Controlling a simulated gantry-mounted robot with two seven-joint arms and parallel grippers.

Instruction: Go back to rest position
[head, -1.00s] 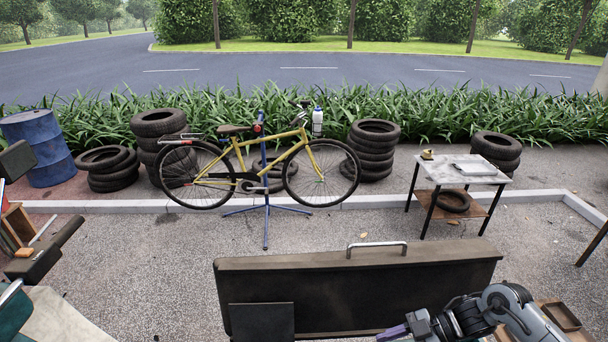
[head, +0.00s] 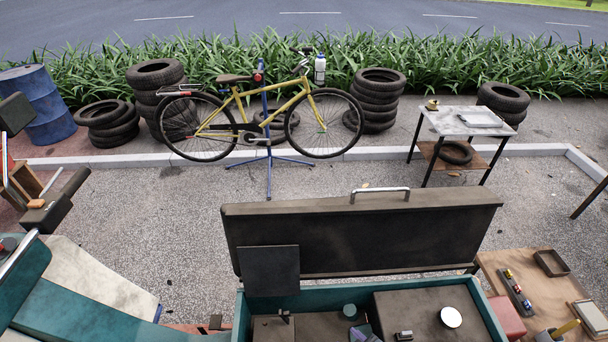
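Neither of my grippers shows clearly in the head view now, and no arm link of the right arm is in the picture. An open teal chest (head: 240,325) stands at the bottom centre, with its dark lid (head: 360,235) raised and a metal handle on the lid's top edge. Inside the chest are a white round disc (head: 451,317), a small teal round piece (head: 350,311) and a small dark block (head: 404,335). A purple-grey piece (head: 364,333) is cut off by the bottom edge, and I cannot tell what it is.
A wooden side table (head: 515,265) with a dark tray (head: 551,263) stands to the right of the chest. A yellow bicycle (head: 236,105) hangs on a blue stand behind. A small table (head: 440,118) and tyre stacks (head: 376,100) stand farther back. Gravel ground between is clear.

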